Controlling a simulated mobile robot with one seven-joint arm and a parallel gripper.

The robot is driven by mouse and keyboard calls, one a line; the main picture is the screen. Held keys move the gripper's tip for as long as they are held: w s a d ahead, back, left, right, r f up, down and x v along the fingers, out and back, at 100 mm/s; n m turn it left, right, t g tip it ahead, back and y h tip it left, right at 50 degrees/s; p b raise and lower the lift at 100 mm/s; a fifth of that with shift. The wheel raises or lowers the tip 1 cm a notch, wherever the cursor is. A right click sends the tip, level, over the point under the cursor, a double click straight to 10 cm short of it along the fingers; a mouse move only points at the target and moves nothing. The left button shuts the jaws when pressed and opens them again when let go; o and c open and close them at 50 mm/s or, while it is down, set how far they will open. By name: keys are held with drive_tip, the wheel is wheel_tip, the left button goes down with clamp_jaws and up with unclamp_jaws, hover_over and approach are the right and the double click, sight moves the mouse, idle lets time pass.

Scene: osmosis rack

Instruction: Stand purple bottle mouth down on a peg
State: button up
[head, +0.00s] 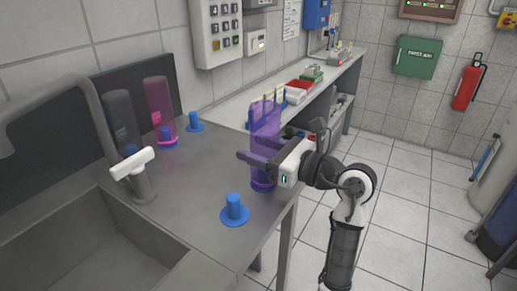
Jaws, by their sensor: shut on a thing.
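The translucent purple bottle (264,120) is near the counter's right edge, roughly vertical, with its wide end up and a darker purple ring (263,184) at its lower end. My gripper (262,158) is shut on its body from the right. Blue shows under the ring, but I cannot tell whether the bottle is around a peg or just above one. A bare blue peg (235,207) stands in front of it, and another bare blue peg (195,121) stands at the back. A pink bottle (159,105) and a grey bottle (121,120) stand on blue pegs at the back left.
Behind the purple bottle, a side counter (225,112) holds trays and small containers. Open tiled floor (400,215) lies to the right.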

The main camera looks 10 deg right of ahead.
drive_tip(key=o, duration=1.5)
drive_tip(key=shift+d, duration=0.1)
drive_tip(key=b+v, duration=0.2)
drive_tip(key=v, duration=0.8)
idle(0.3)
idle(0.4)
